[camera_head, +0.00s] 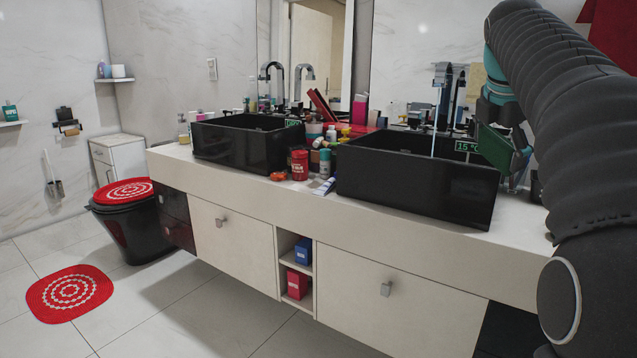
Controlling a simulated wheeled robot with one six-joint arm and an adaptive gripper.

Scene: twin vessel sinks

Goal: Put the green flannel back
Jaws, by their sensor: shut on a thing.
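The green flannel (494,147) is a dark green cloth at the right end of the counter, beside the right black sink. My gripper (512,140) is shut on it, with my arm reaching in from the right. The cloth hangs by the sink's back right corner, in front of the wall. I cannot tell whether it touches the sink rim. The fingertips are small and partly hidden by the cloth and my arm.
The right sink (415,185) has a tall tap (440,95) with water running. The left sink (245,145) stands farther along the counter (260,195). Bottles, tubes and a red tin (299,165) crowd the space between. A yellowish cloth (476,82) shows behind the tap.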

